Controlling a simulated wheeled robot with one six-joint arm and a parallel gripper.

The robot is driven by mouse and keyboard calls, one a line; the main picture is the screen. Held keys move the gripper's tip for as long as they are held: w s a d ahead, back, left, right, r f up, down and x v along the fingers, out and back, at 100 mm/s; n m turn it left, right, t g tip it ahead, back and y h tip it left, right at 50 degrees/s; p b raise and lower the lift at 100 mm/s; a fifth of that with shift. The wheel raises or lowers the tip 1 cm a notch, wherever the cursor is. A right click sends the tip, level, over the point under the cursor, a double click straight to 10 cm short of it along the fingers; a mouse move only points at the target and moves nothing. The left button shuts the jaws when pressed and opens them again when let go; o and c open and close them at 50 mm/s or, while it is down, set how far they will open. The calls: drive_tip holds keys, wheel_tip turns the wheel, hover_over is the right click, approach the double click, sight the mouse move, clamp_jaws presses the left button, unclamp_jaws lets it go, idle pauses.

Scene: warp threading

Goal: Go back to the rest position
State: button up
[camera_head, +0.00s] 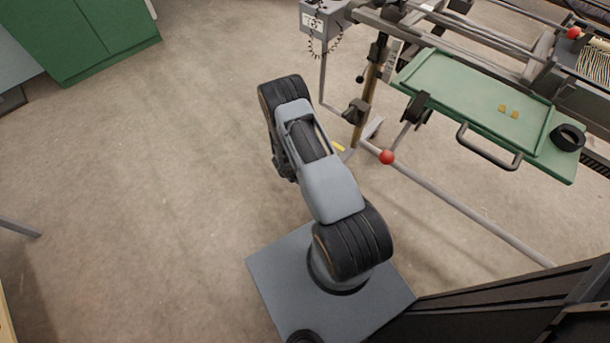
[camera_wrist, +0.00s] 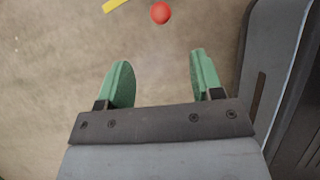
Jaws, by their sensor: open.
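My gripper (camera_wrist: 160,80) shows in the wrist view with its two green fingers apart and nothing between them. It points down over bare floor. In the head view my arm is folded above my grey base, and the fingers are hidden beneath the arm.
A red ball knob (camera_head: 387,157) sits on the machine's low metal bar; it also shows in the wrist view (camera_wrist: 160,13), just beyond the fingers. A green cabinet (camera_head: 85,35) stands top left.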

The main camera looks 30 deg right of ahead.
idle(0.3)
drive_tip(key=s+r+m+g, duration=0.2)
drive_tip(key=s+m, duration=0.2)
drive_tip(key=s, duration=0.1)
drive_tip(key=s+a+r+m+t+y+p, duration=0.1)
drive_tip(key=a+r+m+p, duration=0.3)
drive_tip(key=r, duration=1.9)
drive_tip(key=s+a+r+m+t+y+p, duration=0.2)
drive_tip(key=r+p, duration=1.1)
drive_tip(key=r, duration=1)
drive_tip(key=s+a+r+m+t+y+p, duration=0.2)
drive_tip(key=s+a+r+m+p, duration=0.3)
drive_tip(key=r, duration=1.8)
drive_tip(key=a+m+p, duration=0.1)
drive_tip(key=m+p, duration=0.2)
drive_tip(key=p, duration=0.1)
drive_tip(key=shift+a+y, duration=0.25)
drive_tip(key=shift+y, duration=0.15)
